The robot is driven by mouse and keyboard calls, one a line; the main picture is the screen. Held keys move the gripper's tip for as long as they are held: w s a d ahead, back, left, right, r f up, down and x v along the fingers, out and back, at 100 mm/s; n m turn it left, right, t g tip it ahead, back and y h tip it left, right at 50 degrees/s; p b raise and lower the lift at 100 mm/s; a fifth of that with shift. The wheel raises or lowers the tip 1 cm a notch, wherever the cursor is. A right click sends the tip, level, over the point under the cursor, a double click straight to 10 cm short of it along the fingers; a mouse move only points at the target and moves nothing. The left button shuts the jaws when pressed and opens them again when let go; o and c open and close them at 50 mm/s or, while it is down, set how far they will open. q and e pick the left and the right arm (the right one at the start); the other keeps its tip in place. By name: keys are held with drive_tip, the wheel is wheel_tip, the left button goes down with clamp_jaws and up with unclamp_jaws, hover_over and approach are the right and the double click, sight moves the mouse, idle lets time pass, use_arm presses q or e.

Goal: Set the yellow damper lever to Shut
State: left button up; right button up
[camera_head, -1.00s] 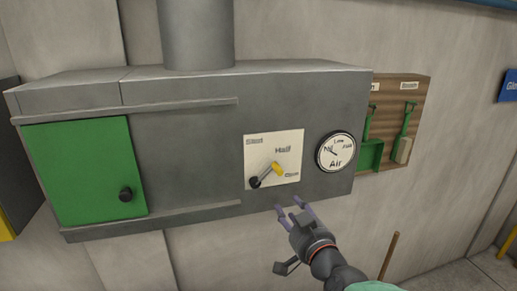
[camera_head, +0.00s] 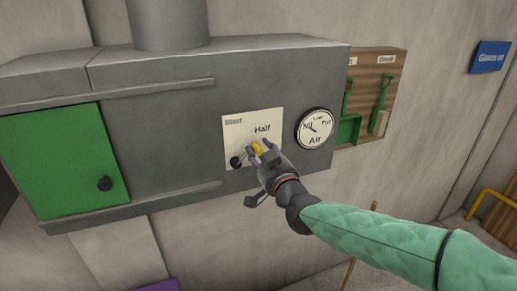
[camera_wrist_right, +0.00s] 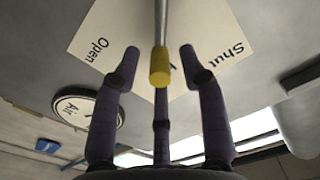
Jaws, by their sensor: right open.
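The damper lever has a yellow tip (camera_head: 257,147) and a dark pivot (camera_head: 236,162), on a white label plate (camera_head: 240,122) on the front of the grey housing. The plate reads "Half" at its middle; in the right wrist view "Open" and "Shut" show at its two sides. My right gripper (camera_head: 262,149) is at the lever's tip, its fingers open around it. In the right wrist view the yellow tip (camera_wrist_right: 160,67) stands between the spread fingers (camera_wrist_right: 160,60); I cannot tell if any finger touches it. My left gripper is not in view.
A round air gauge (camera_head: 314,128) is right of the plate. A green door (camera_head: 60,160) with a black knob is at the left. A wooden board (camera_head: 395,95) with green tools hangs at the right. A wooden handle (camera_head: 350,272) stands below my right arm.

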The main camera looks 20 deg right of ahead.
drive_tip(key=shift+w, duration=1)
clamp_jaws()
drive_tip(key=shift+d, duration=0.1)
